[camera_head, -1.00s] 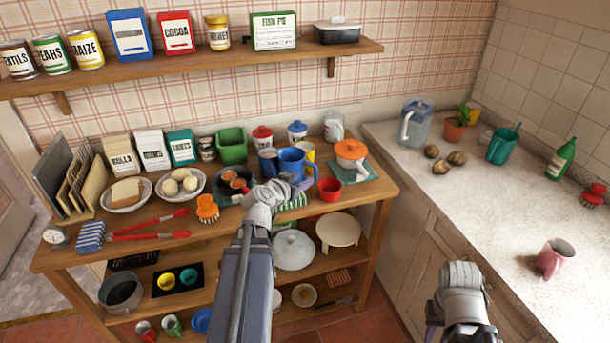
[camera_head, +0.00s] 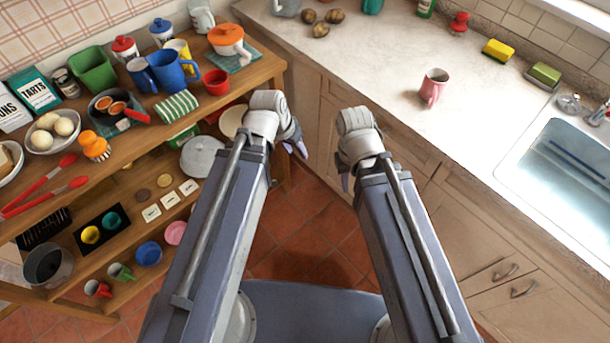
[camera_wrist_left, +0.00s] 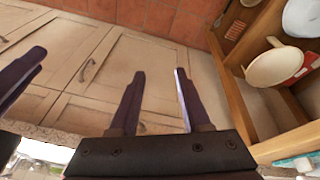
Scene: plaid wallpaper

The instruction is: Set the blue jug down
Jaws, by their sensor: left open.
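The blue jug (camera_head: 172,72) stands upright on the wooden table top, beside a dark blue mug (camera_head: 141,76) and a yellow mug (camera_head: 180,50). My left gripper (camera_head: 297,145) is away from the jug, past the table's right end. In the left wrist view my left gripper (camera_wrist_left: 158,95) is open, with nothing between its fingers and cupboard doors beyond. My right gripper (camera_head: 345,182) is close by to the right, in front of the cupboards. Its fingers are mostly hidden behind its wrist, so I cannot tell its opening.
A red cup (camera_head: 216,83), a striped cloth (camera_head: 177,106) and an orange-lidded pot (camera_head: 228,40) are near the jug. The pale counter (camera_head: 385,75) holds a pink mug (camera_head: 433,87) and has a sink (camera_head: 565,165). The tiled floor between table and cupboards is clear.

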